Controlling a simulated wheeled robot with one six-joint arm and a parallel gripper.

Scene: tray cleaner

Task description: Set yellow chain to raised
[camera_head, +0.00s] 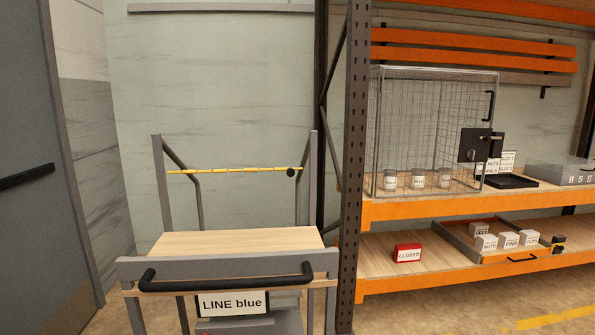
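A yellow chain (235,171) runs nearly level between the two upright grey posts at the back of a cart-like stand with a wooden top (240,241). It spans from the left post (158,190) to near the right post (313,170). A dark round knob (290,172) sits at its right end. I cannot tell how each end is fastened. My gripper is not in view.
A black handle (225,284) and a "LINE blue" sign (232,303) are on the stand's front. An orange shelf rack (460,206) with a wire cage (430,130) stands to the right. A grey door (45,170) is at left.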

